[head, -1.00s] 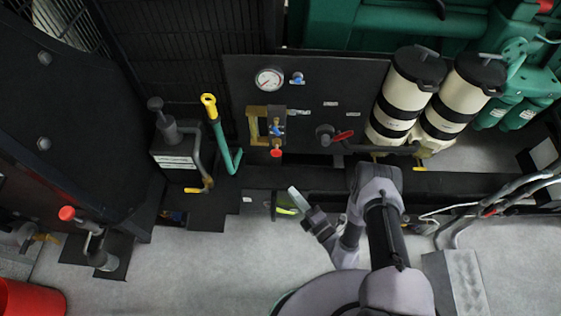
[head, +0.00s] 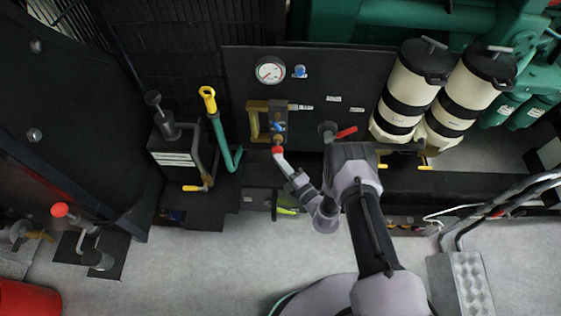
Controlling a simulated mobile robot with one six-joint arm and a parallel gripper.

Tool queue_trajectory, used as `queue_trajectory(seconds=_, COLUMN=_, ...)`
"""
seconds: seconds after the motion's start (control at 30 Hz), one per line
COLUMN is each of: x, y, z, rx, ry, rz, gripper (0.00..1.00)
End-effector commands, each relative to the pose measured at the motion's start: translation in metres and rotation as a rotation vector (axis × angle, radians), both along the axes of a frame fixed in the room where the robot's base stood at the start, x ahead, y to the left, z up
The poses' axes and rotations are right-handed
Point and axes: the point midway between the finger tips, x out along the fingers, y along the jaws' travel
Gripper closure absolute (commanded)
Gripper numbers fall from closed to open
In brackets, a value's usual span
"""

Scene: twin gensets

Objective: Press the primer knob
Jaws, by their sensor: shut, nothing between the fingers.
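No readable label shows which knob is the primer. My gripper (head: 281,160) is shut and empty. Its pale tip is at the red knob, overlapping its lower edge in the head view; I cannot tell whether they touch.
A pressure gauge (head: 270,70) and a red-handled valve (head: 345,132) are on the panel. Two cream-and-black canisters (head: 408,92) stand right of it. A yellow-topped green lever (head: 219,130) is at left. Pale floor (head: 200,265) lies in front.

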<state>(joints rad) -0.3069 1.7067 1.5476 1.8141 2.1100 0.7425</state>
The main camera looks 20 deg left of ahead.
Motion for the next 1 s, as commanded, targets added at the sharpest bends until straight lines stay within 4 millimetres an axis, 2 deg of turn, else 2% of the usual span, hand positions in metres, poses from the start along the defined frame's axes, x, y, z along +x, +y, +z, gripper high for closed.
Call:
queue_trajectory(seconds=0.43, x=0.006, y=0.001, z=0.0, rx=0.0, ry=0.0, rz=0.001, gripper=1.0)
queue_trajectory(seconds=0.7, x=0.031, y=0.007, z=-0.003, rx=-0.001, ry=-0.002, rz=0.001, gripper=1.0)
queue_trajectory(seconds=1.0, x=0.033, y=0.006, z=0.002, rx=0.001, ry=-0.003, rz=-0.002, gripper=1.0)
